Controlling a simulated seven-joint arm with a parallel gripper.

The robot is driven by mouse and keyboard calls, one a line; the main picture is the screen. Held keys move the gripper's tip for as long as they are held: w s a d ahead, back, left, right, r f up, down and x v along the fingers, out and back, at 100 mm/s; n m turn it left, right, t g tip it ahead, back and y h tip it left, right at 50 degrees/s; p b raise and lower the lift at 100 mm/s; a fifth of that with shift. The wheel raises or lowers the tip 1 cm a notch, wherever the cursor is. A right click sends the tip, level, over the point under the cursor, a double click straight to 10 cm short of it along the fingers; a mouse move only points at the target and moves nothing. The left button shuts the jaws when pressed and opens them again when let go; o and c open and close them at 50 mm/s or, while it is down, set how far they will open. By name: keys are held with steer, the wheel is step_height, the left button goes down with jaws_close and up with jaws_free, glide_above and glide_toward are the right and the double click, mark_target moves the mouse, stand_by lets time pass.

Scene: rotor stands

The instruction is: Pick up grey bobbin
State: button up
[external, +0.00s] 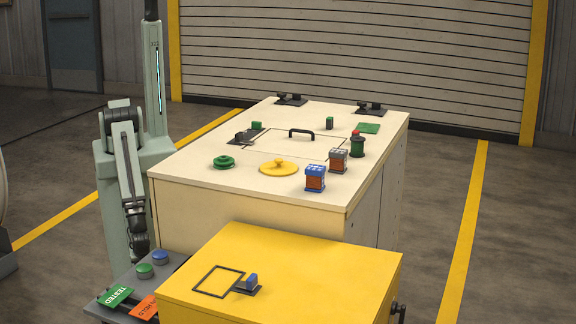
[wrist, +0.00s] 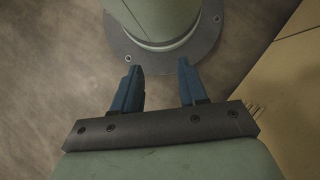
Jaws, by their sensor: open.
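The grey bobbin (external: 338,160), with a grey top and a copper-brown wound body, stands upright near the right edge of the cream cabinet top in the external view. A similar blue-topped bobbin (external: 315,178) stands just in front of it, and a dark green spool (external: 357,146) with a red top stands just behind. My gripper (external: 139,245) hangs low beside the cabinet's left side, far from the bobbin. In the wrist view its two blue fingers (wrist: 160,82) are apart with nothing between them. The bobbin is not in the wrist view.
The cream cabinet top (external: 200,182) also carries a yellow lidded disc (external: 279,167), a green ring (external: 223,162), a black handle (external: 301,133) and small dark fixtures. A yellow cabinet (external: 340,285) stands in front. Green and blue buttons (external: 145,270) are near my gripper.

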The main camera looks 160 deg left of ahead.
stand_by(0.3)
steer(key=o, duration=0.7)
steer(key=shift+w, duration=0.1)
